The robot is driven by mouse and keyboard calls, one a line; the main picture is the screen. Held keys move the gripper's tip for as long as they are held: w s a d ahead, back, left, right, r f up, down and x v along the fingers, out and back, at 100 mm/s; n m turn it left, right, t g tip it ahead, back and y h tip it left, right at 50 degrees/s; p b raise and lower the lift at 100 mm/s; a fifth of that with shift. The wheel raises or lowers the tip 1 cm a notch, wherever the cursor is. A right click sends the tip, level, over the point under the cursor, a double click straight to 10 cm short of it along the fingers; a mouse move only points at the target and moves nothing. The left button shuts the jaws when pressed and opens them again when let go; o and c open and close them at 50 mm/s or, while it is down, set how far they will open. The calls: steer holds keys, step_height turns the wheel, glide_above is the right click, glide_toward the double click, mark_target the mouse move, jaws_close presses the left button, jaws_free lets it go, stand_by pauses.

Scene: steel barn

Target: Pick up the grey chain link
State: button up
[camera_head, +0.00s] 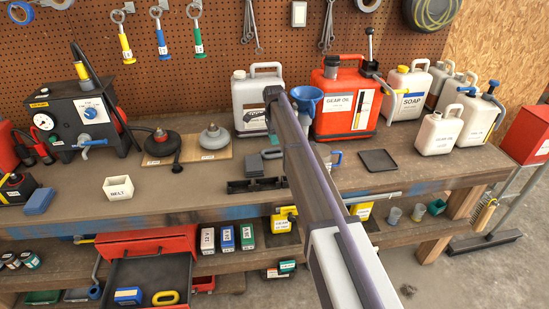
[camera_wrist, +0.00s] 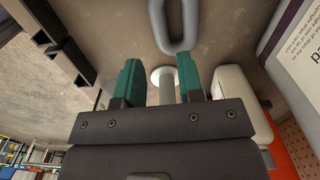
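The grey chain link (camera_wrist: 175,24) shows in the wrist view as a rounded, elongated ring at the top edge, partly cut off by the frame. It lies on the brown bench surface, beyond my fingertips. My gripper (camera_wrist: 160,80) has two green-padded fingers standing apart, with nothing held between them. A pale round thing with a grey stem shows in the gap behind the fingers; I cannot tell what it is.
A black slotted holder (camera_head: 253,186) stands at the bench front. A red gear oil can (camera_head: 345,104), a blue funnel (camera_head: 306,100) and a grey-white can (camera_head: 257,100) stand behind. A flat dark tray (camera_head: 378,161) lies to the right. An open drawer (camera_head: 150,275) below holds a yellow link (camera_head: 165,298).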

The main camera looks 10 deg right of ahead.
step_height(320, 180, down, 9)
steer(key=b, duration=0.7)
steer(key=shift+a, duration=0.1)
steer(key=shift+r, duration=0.3)
jaws_close()
